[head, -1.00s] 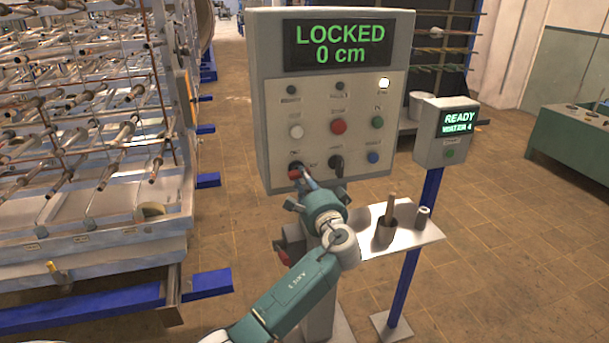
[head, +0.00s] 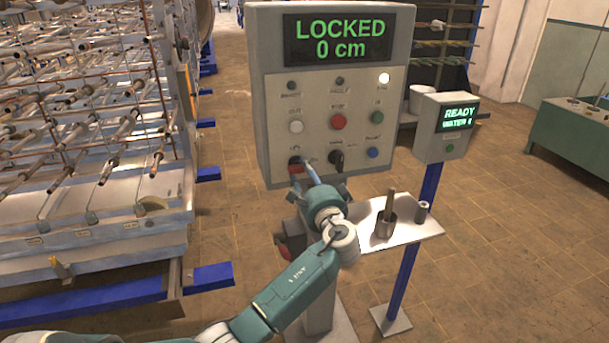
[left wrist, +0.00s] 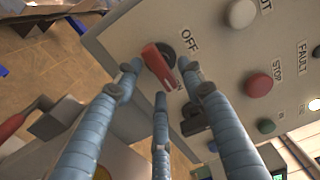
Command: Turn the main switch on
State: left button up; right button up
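The main switch is a red handle (head: 295,167) at the lower left of the grey control panel (head: 263,95). In the left wrist view the red handle (left wrist: 158,66) sits on a dark round base, with an OFF label beside it and a partly hidden label below. My left gripper (head: 304,172) is at the handle in the head view. In the left wrist view its three fingers (left wrist: 164,80) are spread around the handle, with a gap visible on both sides. I cannot tell whether any finger touches it. My right gripper is not in view.
A black switch (head: 336,160) is close to the right of the red handle. Red STOP button (head: 338,122) is above. A metal shelf (head: 412,232) with a cup-like holder (head: 384,228) is right of my arm. A rack (head: 90,215) stands left.

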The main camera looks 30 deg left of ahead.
pick_arm(q)
jog(key=shift+s, duration=0.1)
jog(key=v, duration=1.2)
jog(key=shift+f, duration=0.1)
